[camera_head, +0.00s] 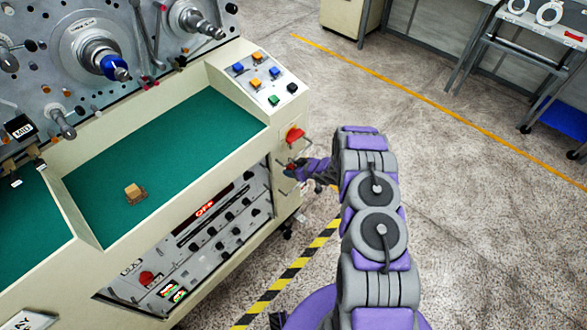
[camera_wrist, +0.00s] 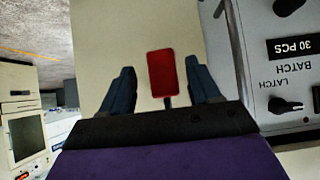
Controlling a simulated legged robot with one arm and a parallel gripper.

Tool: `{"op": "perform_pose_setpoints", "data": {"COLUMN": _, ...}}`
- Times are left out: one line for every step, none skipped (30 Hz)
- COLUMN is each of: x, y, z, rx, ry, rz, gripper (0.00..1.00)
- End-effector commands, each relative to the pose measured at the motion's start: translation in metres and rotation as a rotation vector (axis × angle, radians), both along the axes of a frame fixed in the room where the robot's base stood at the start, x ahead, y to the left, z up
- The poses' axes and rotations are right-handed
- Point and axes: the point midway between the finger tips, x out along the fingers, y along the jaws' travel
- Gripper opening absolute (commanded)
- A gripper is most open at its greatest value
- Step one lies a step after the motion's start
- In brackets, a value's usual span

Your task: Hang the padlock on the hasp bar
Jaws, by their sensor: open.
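My gripper (camera_head: 292,170) is at the cream end panel of the machine, below the red knob (camera_head: 294,134) on its corner. In the wrist view my gripper (camera_wrist: 165,88) is open, with dark blue fingers on either side of a red block (camera_wrist: 161,73). A gap shows between the block and each finger. A thin dark stem joins the block's gripper-side end. The block looks like the padlock's body, but its shackle is not clear. I cannot make out the hasp bar for certain; small metal parts by the knob are partly hidden.
The winding machine's green tray (camera_head: 170,150) holds a small tan block (camera_head: 133,192). A button panel (camera_head: 262,78) is above my gripper. A control panel labelled BATCH (camera_wrist: 290,75) is close on the right in the wrist view. The floor right of my arm is open.

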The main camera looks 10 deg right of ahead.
Motion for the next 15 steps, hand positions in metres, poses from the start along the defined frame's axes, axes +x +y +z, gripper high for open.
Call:
{"op": "perform_pose_setpoints", "data": {"x": 0.000, "y": 0.000, "z": 0.000, "rx": 0.000, "ry": 0.000, "rz": 0.000, "gripper": 0.62}}
{"op": "perform_pose_setpoints", "data": {"x": 0.000, "y": 0.000, "z": 0.000, "rx": 0.000, "ry": 0.000, "rz": 0.000, "gripper": 0.62}}
{"op": "perform_pose_setpoints", "data": {"x": 0.000, "y": 0.000, "z": 0.000, "rx": 0.000, "ry": 0.000, "rz": 0.000, "gripper": 0.62}}
{"op": "perform_pose_setpoints", "data": {"x": 0.000, "y": 0.000, "z": 0.000, "rx": 0.000, "ry": 0.000, "rz": 0.000, "gripper": 0.62}}
{"op": "perform_pose_setpoints", "data": {"x": 0.000, "y": 0.000, "z": 0.001, "rx": 0.000, "ry": 0.000, "rz": 0.000, "gripper": 0.62}}
{"op": "perform_pose_setpoints", "data": {"x": -0.001, "y": -0.001, "z": 0.002, "rx": 0.000, "ry": 0.000, "rz": 0.000, "gripper": 0.62}}
{"op": "perform_pose_setpoints", "data": {"x": -0.002, "y": -0.002, "z": 0.004, "rx": -0.001, "ry": 0.000, "rz": -0.001, "gripper": 0.62}}
{"op": "perform_pose_setpoints", "data": {"x": -0.003, "y": -0.004, "z": 0.006, "rx": 0.000, "ry": -0.001, "rz": -0.001, "gripper": 0.62}}
{"op": "perform_pose_setpoints", "data": {"x": -0.006, "y": -0.006, "z": 0.009, "rx": 0.001, "ry": -0.001, "rz": -0.001, "gripper": 0.62}}
{"op": "perform_pose_setpoints", "data": {"x": -0.008, "y": -0.008, "z": 0.012, "rx": 0.001, "ry": -0.001, "rz": -0.003, "gripper": 0.62}}
{"op": "perform_pose_setpoints", "data": {"x": -0.011, "y": -0.010, "z": 0.015, "rx": 0.001, "ry": -0.001, "rz": -0.003, "gripper": 0.62}}
{"op": "perform_pose_setpoints", "data": {"x": -0.016, "y": -0.013, "z": 0.019, "rx": 0.003, "ry": 0.001, "rz": -0.003, "gripper": 0.62}}
{"op": "perform_pose_setpoints", "data": {"x": -0.019, "y": -0.015, "z": 0.023, "rx": 0.004, "ry": 0.000, "rz": -0.004, "gripper": 0.62}}
{"op": "perform_pose_setpoints", "data": {"x": -0.023, "y": -0.019, "z": 0.027, "rx": 0.003, "ry": -0.001, "rz": -0.004, "gripper": 0.62}}
{"op": "perform_pose_setpoints", "data": {"x": -0.028, "y": -0.024, "z": 0.033, "rx": 0.003, "ry": 0.000, "rz": -0.006, "gripper": 0.62}}
